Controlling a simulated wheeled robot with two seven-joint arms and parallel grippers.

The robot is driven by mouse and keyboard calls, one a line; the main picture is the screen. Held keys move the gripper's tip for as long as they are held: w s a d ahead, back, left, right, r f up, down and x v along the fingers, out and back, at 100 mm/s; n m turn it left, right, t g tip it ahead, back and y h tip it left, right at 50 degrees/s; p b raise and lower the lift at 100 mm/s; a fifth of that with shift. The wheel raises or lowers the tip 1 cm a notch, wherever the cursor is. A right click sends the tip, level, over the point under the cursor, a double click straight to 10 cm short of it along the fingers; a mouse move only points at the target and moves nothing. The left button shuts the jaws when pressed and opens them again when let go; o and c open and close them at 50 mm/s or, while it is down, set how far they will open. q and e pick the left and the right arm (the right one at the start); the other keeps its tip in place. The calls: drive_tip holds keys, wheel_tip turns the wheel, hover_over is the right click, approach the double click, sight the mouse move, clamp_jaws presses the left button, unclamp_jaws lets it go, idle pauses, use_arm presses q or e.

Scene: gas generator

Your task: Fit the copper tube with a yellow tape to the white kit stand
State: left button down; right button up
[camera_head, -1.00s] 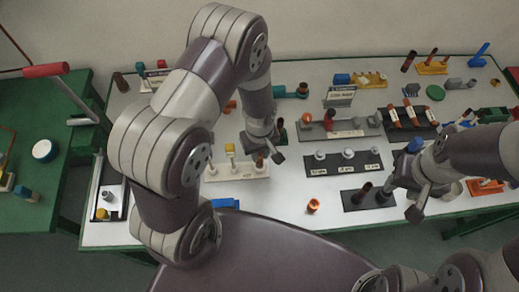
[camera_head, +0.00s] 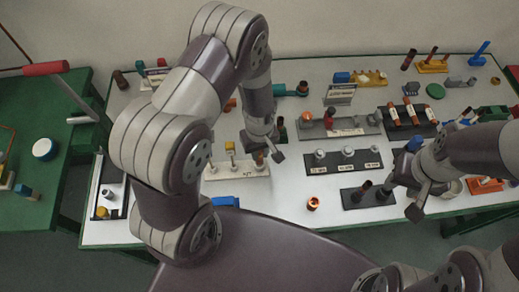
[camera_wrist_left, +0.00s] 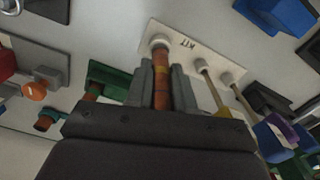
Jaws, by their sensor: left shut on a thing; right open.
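My left gripper (camera_wrist_left: 162,88) is shut on the copper tube with yellow tape (camera_wrist_left: 161,72). The tube's far end meets a white round socket at one end of the white kit stand (camera_wrist_left: 188,45); how deep it sits is hard to tell. Two thin rods stand in the other sockets. In the head view, my left gripper (camera_head: 270,152) is at the right end of the kit stand (camera_head: 225,174), with the copper tube (camera_head: 260,158) partly hidden beside it. My right gripper (camera_head: 411,190) is open and empty, over the table's right front.
A dark rack with white knobs (camera_head: 345,168) stands right of the kit stand. A loose copper ring (camera_head: 313,204) lies near the front edge. A blue piece (camera_head: 226,201) is in front of the stand.

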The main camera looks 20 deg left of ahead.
sight(259, 158)
idle(0.8)
use_arm(q)
drive_tip(key=shift+f+b, duration=1.25)
drive_tip(key=shift+f, duration=0.75)
drive_tip(key=c, duration=0.9)
unclamp_jaws()
wheel_tip(259, 158, up, 13)
drive_tip(key=shift+f+b, duration=0.15)
drive_tip(key=shift+b, duration=0.2)
